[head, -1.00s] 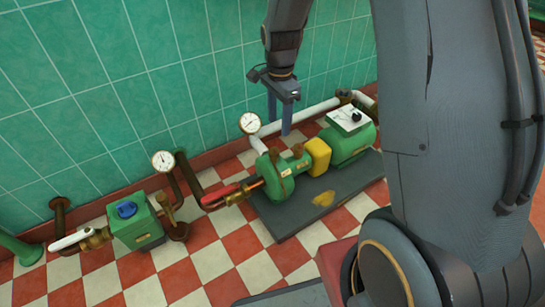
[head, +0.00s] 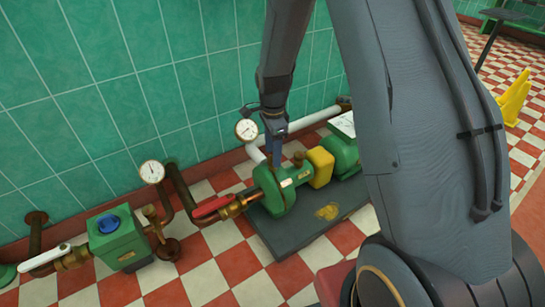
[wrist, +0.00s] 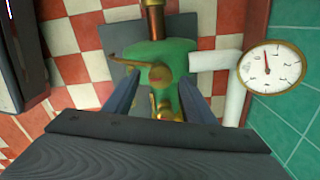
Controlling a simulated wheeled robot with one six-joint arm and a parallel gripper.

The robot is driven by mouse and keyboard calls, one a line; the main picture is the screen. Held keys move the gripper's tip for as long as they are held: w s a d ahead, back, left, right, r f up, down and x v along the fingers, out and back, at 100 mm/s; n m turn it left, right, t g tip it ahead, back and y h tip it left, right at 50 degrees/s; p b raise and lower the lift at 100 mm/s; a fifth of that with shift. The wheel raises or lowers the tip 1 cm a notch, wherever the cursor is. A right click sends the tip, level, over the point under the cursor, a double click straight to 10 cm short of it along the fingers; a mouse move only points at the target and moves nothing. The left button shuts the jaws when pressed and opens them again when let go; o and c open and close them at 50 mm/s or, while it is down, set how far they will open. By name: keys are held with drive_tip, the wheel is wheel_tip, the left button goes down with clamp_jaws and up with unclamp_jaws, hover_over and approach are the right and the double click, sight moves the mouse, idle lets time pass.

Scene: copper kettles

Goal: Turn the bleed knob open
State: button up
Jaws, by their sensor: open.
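The green pump (head: 272,193) stands on a dark plinth, with a small brownish knob (head: 299,157) on its top. In the wrist view a brass knob-like fitting (wrist: 160,76), which I take to be the bleed knob, sits over the green casing (wrist: 178,52). A curved brass piece (wrist: 127,61) reaches left from it. My gripper (head: 275,160) points down at the pump top. In the wrist view its fingers (wrist: 158,92) are open and spread either side of the brass fitting. I cannot tell whether they touch it.
A pressure gauge (head: 246,130) and white pipe (head: 312,120) stand close behind the pump by the tiled wall. A red-handled lever (head: 211,206) lies to its left. A green box with a blue knob (head: 107,224) and another gauge (head: 152,172) are farther left. Checkered floor in front is clear.

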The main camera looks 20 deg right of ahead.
drive_tip(key=shift+f, duration=0.6)
drive_tip(key=c, duration=1)
drive_tip(key=shift+c, duration=0.2)
